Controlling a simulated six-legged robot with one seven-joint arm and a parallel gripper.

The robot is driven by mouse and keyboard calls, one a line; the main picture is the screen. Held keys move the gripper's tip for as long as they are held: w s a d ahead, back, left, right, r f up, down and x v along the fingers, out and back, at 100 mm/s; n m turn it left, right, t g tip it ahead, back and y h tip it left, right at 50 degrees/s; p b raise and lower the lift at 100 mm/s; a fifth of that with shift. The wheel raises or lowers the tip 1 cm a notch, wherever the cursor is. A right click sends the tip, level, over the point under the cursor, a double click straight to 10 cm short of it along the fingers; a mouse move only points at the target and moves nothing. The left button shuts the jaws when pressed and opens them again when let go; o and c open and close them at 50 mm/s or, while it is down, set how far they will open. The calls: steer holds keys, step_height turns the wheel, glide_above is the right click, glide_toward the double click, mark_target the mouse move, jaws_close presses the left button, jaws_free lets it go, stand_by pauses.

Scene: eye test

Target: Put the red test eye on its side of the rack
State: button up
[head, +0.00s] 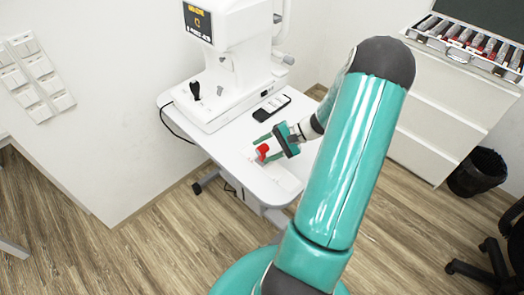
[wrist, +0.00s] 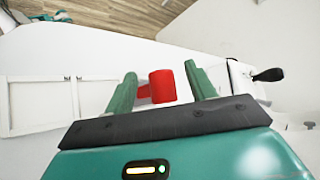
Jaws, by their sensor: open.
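The red test eye (head: 262,152) is a small red cylinder on the white table, near its front end. It also shows in the wrist view (wrist: 162,87), in the gap between my two green fingers. My gripper (head: 259,149) is open, with one finger on each side of the eye in the picture; I see gaps in the wrist view (wrist: 160,74), so it is not gripped. I cannot tell how deep the fingers reach around it. The low white rack (wrist: 36,103) lies left of the fingers in the wrist view, with a divider across it; its visible area is empty.
A white eye instrument (head: 225,60) stands at the back of the table (head: 222,146). A black remote-like device (head: 271,106) lies behind my gripper. A drawer cabinet (head: 445,100) with an open case of lenses (head: 468,40) and a black bin (head: 477,172) stand at right.

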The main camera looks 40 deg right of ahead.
steer(key=v, duration=1.2)
steer(key=shift+r, duration=0.15)
steer(key=w+a+r+n+g+h, duration=0.25)
steer(key=a+r, duration=0.35)
steer(key=a, duration=0.4)
steer(key=w+a+r+n+g+h, duration=0.2)
steer(key=a+r+n+g, duration=0.15)
steer(key=a+r, duration=0.45)
steer(key=s+a+r+n+t+h, duration=0.2)
steer(key=s+a+r+n, duration=0.1)
steer(key=a, duration=0.6)
steer(key=s+a+r+n+t+h, duration=0.2)
steer(key=s+a+r+n+h, duration=0.1)
steer(key=a, duration=0.6)
steer(key=shift+s+r+n, duration=0.3)
steer(key=shift+s+n, duration=0.5)
steer(key=shift+s, duration=0.1)
